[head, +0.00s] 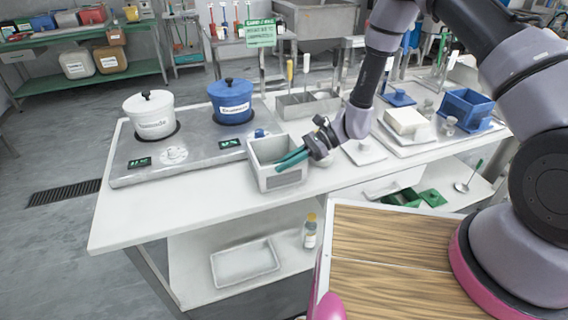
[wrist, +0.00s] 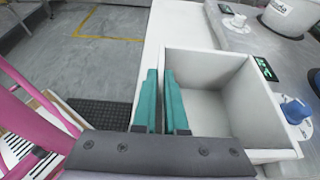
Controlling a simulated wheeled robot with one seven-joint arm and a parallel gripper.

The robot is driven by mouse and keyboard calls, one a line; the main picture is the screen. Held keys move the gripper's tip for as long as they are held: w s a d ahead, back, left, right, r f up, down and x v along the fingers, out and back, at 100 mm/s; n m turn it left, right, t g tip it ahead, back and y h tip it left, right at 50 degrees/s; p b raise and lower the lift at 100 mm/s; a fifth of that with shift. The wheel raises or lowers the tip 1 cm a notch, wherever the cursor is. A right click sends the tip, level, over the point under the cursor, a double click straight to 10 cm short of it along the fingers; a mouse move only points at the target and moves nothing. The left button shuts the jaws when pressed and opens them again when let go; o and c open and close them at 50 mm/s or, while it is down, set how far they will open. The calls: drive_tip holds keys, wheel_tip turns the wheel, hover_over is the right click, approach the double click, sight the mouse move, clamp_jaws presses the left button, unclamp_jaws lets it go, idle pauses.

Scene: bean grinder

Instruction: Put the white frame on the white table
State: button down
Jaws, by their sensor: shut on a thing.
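The white frame (head: 263,177) is an open, box-like white bin at the middle of the white table (head: 150,215), just right of the cooking plate. My gripper (head: 282,162) reaches in from the right, its green fingers shut on the bin's wall. In the wrist view the two green fingers (wrist: 161,85) straddle the near wall of the white frame (wrist: 225,85), and its inside looks empty. The bin is upright; I cannot tell whether its base touches the table. The white table (wrist: 175,25) also shows beyond it.
A grey hob (head: 130,172) with a white pot (head: 150,120) and a blue pot (head: 231,102) stands left of the bin. The table's front left is clear. A bottle (head: 310,232) stands on the lower shelf.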

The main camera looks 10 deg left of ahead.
drive_tip(key=c, duration=1)
unclamp_jaws()
drive_tip(key=shift+f, duration=0.1)
drive_tip(key=shift+o, duration=0.2)
